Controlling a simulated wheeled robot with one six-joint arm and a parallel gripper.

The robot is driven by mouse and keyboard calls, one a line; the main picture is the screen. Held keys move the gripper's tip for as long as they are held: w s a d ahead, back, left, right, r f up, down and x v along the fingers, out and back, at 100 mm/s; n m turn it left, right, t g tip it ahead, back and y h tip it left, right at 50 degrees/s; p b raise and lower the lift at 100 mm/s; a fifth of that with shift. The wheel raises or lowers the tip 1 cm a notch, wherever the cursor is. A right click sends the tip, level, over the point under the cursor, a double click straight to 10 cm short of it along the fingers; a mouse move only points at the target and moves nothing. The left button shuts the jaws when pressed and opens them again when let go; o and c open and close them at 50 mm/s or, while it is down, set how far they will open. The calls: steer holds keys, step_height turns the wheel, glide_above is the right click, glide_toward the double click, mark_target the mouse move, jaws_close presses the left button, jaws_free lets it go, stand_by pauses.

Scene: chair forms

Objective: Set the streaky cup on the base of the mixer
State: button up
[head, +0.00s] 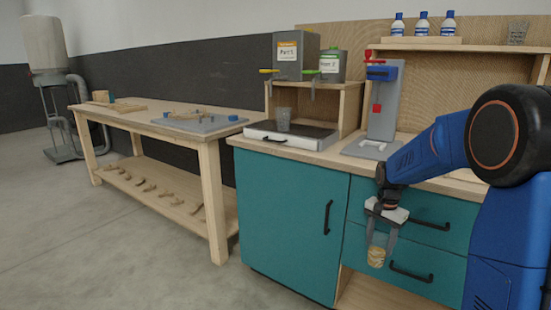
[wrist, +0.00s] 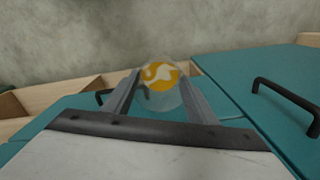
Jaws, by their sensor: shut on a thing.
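My gripper (head: 379,248) is shut on a clear cup with streaky orange-and-white contents, the streaky cup (head: 376,258). It hangs in front of the teal drawers, below the counter top. In the wrist view the streaky cup (wrist: 159,75) sits between the two fingers, its streaked contents facing the camera. The mixer (head: 387,95) is a grey stand with a blue and red head on the counter, behind and above my gripper. Its flat grey base (head: 367,150) rests on the counter and looks clear of cups, though my arm is close to its right side.
Another clear cup (head: 283,120) stands on a flat device (head: 291,134) left of the mixer. A small shelf (head: 342,106) holds two containers with taps. Bottles (head: 423,23) stand on the upper shelf.

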steer(key=w+a+f+n, duration=0.1)
steer(key=a+f+n, duration=0.1)
steer(key=f, duration=0.9)
steer(key=w+a+f+n, duration=0.2)
steer(key=f+n, duration=0.2)
steer(key=f, duration=0.7)
steer(key=w+a+f+n, duration=0.1)
steer(key=f+n, duration=0.3)
steer(key=f, duration=0.8)
steer(key=shift+w+a, duration=0.25)
steer(key=shift+a, duration=0.45)
steer(key=shift+d, duration=0.1)
